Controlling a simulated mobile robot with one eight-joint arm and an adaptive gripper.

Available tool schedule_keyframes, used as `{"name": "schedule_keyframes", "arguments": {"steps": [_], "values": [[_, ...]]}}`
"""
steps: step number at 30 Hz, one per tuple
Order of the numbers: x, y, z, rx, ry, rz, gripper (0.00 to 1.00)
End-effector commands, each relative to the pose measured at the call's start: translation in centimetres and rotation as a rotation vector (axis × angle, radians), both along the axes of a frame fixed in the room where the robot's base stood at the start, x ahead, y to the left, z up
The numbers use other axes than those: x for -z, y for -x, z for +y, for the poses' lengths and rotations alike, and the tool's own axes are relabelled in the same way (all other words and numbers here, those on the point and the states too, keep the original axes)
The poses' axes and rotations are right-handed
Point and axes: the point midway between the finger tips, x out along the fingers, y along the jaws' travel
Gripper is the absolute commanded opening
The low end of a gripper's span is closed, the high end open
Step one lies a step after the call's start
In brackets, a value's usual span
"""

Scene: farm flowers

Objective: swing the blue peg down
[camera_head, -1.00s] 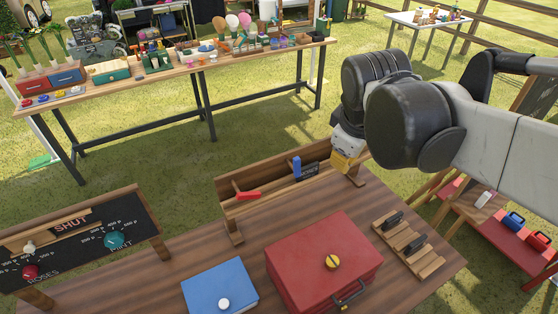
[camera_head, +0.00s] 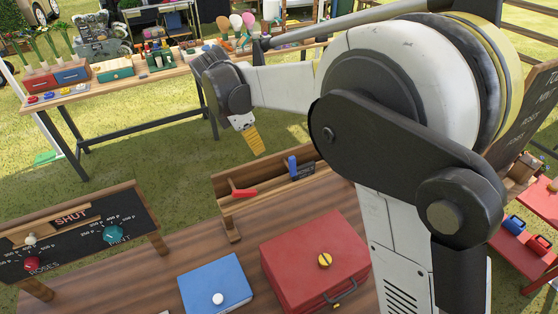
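The blue peg (camera_head: 293,165) stands upright on the wooden rack (camera_head: 262,193) at the back of the brown table. A red peg (camera_head: 243,193) on the same rack lies nearly flat, to the left of the blue one. My gripper (camera_head: 256,147), with yellow fingers, hangs in the air up and to the left of the blue peg, apart from it. The fingers look close together, but their gap is too small to make out. My arm hides the right end of the rack.
A red box (camera_head: 312,265) with a yellow knob and a blue box (camera_head: 216,286) with a white knob sit on the table (camera_head: 165,268) in front of the rack. A dark dial board (camera_head: 75,238) stands at the left. Grass lies behind the rack.

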Motion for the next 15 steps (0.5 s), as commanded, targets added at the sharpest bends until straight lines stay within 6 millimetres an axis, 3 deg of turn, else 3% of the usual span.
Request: {"name": "schedule_keyframes", "arguments": {"steps": [8,15], "values": [[0.4,0.0,-0.2,0.003,-0.002,-0.001,0.00],[3.9,-0.5,-1.2,0.004,-0.001,-0.001,0.00]]}}
